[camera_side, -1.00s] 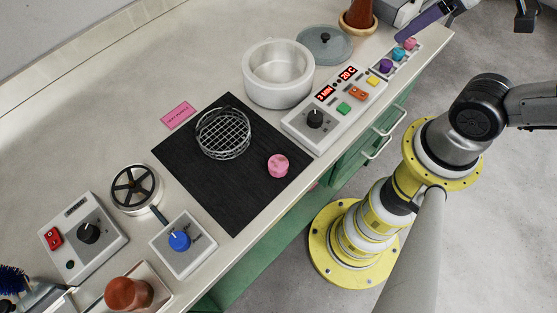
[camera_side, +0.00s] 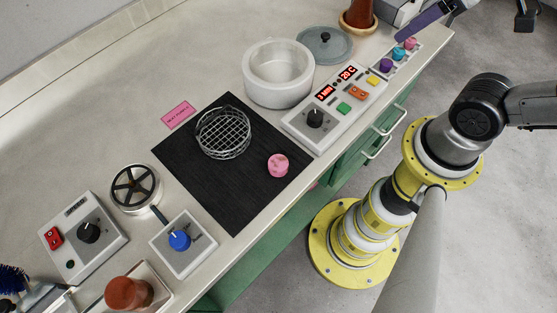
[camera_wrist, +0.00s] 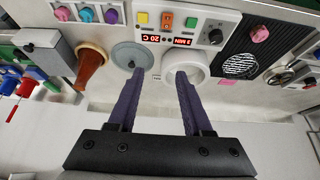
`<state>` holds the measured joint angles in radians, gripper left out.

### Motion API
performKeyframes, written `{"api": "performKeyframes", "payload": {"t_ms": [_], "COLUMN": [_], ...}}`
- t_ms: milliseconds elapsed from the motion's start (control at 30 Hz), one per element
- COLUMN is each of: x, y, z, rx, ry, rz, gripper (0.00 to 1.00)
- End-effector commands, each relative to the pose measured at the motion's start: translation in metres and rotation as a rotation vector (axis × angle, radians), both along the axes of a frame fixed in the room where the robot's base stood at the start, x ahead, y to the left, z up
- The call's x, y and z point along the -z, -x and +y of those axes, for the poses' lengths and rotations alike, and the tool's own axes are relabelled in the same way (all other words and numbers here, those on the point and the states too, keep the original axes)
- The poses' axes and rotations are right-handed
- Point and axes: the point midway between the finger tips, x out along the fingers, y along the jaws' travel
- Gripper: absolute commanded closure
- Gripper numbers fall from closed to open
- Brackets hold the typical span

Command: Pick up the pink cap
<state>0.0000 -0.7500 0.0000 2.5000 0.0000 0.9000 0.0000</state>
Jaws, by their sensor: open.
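A round pink cap (camera_side: 278,166) sits on the black mat (camera_side: 210,190), near its right edge. It also shows in the wrist view (camera_wrist: 260,34). A second, smaller pink piece (camera_side: 410,43) stands in a small rack beside a blue and a purple one; in the wrist view it is at the top left (camera_wrist: 62,13). My gripper (camera_wrist: 160,75) is open, with two purple fingers apart and nothing visible between them. In the side view one purple finger (camera_side: 425,22) shows at the top right, over the rack area and well away from the mat.
A wire basket (camera_side: 223,133) stands on the mat left of the cap. A white pot (camera_side: 279,75), a grey lid (camera_side: 325,44) and a control panel (camera_side: 333,108) lie beyond. A blue-knob box (camera_side: 183,244) is at the mat's near end. The counter's left side is mostly free.

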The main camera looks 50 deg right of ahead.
Motion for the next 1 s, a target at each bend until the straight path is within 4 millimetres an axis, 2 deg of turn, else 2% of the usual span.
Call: {"api": "performKeyframes", "payload": {"t_ms": [33, 233, 600, 733, 867, 1000], "x": [0.0, 0.0, -0.001, -0.018, -0.025, -0.02], "y": [0.0, 0.0, 0.0, -0.018, -0.048, -0.076], "z": [0.0, 0.0, 0.0, 0.004, 0.029, 0.07], "rx": [0.0, 0.0, -0.03, -0.124, -0.308, -0.524], "ry": [0.0, 0.0, 0.015, 0.05, 0.081, 0.109], "rz": [0.0, 0.0, -0.002, -0.024, 0.013, 0.069], "gripper": [0.5, 0.15, 0.15, 0.15, 0.15, 0.15]}}
